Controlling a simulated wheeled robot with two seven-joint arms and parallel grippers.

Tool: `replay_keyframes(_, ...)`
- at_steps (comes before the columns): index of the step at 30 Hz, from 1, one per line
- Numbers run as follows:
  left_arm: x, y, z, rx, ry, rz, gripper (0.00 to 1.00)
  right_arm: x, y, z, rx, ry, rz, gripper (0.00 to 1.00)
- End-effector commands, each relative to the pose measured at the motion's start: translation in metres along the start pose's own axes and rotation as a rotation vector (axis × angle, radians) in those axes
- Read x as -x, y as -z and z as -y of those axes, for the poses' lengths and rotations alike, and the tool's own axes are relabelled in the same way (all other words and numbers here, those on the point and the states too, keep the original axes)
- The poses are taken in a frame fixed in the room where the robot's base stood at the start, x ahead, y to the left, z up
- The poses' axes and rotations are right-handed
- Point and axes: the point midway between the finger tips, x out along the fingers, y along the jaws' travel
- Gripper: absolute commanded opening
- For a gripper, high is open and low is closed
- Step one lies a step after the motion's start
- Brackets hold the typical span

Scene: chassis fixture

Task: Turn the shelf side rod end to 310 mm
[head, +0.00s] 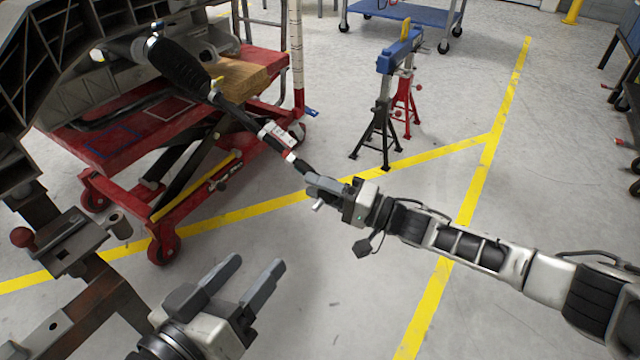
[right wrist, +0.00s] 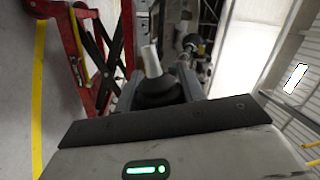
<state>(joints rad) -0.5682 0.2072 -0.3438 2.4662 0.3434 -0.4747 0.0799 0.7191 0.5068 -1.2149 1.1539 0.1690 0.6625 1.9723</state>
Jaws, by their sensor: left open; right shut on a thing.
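A long dark rod (head: 236,112) with a black ribbed boot (head: 180,68) slants down from the chassis at the upper left. A white tag (head: 278,137) is on its shaft. My right gripper (head: 316,184) is shut on the rod end at the rod's lower tip, and its fingers cover most of it. In the right wrist view, the black rod end (right wrist: 158,92) with a pale stud (right wrist: 151,61) sits between the fingers. My left gripper (head: 259,262) is open and empty at the lower middle, apart from the rod. No length reading is legible.
A red lift cart (head: 150,112) with a wooden block (head: 240,78) stands under the chassis (head: 75,95). A rust-brown fixture (head: 95,300) is at lower left. Jack stands (head: 380,130) and a blue trolley (head: 405,12) stand behind. The floor at centre right is clear.

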Motion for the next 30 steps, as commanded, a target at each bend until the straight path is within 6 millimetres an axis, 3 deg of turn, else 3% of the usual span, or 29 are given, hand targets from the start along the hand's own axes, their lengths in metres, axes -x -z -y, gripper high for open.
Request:
replay_keyframes(10,0.0,-0.001,0.0,-0.002,0.002,0.002,0.6,-0.001,0.002,0.001,0.002,-0.001,-0.006,0.17)
replay_keyframes(11,0.0,-0.001,0.0,-0.002,0.001,0.002,0.6,-0.001,0.002,0.001,0.002,-0.001,-0.006,0.45)
replay_keyframes(13,0.0,-0.001,0.0,-0.002,0.001,0.002,0.6,-0.001,0.002,0.001,0.002,0.0,-0.005,0.61)
replay_keyframes(23,0.0,0.0,0.0,-0.003,0.002,0.002,0.6,0.003,0.001,0.001,0.001,-0.001,-0.003,0.61)
replay_keyframes(30,0.001,0.006,0.0,-0.042,0.021,0.015,0.6,0.04,0.002,0.002,0.0,-0.005,-0.004,0.61)
